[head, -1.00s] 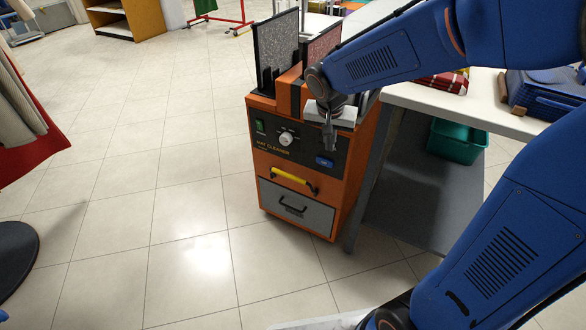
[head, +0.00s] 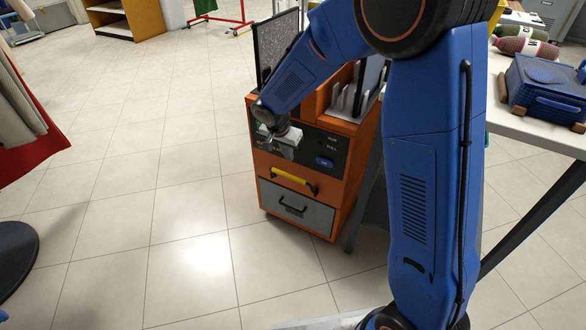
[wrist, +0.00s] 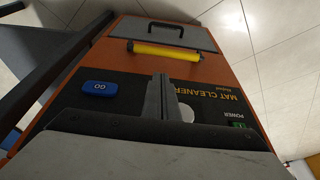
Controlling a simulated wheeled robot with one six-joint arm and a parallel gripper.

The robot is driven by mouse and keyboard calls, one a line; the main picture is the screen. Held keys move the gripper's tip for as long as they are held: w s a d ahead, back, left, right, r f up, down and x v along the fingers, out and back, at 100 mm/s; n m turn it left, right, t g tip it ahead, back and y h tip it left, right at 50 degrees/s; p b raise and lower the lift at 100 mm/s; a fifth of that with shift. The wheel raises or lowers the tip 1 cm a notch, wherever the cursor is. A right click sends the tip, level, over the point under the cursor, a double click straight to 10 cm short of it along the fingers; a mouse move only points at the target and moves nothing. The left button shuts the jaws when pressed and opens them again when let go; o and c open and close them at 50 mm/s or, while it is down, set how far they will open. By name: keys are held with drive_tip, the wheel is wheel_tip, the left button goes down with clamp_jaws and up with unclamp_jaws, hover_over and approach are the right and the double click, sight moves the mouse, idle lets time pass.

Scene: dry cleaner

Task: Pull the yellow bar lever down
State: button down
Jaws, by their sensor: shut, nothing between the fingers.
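The yellow bar lever (head: 292,179) runs across the orange front of the mat cleaner (head: 338,190), below its black control panel and above the grey drawer. It is fully visible in the wrist view (wrist: 163,51), where the machine appears upside down. My gripper (head: 291,156) is in front of the control panel, above the lever in the head view. Its shut fingers (wrist: 161,84) point toward the lever in the wrist view and hold nothing. A gap shows between the fingertips and the lever. The gripper hides part of the panel, including most of the knob (wrist: 187,113).
A blue GO button (head: 324,161) and a green power switch (wrist: 238,124) are on the panel. The grey drawer (head: 297,209) has a black handle. A white table (head: 540,132) stands at the right.

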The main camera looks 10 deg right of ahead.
idle(0.3)
drive_tip(key=x, duration=1)
idle(0.4)
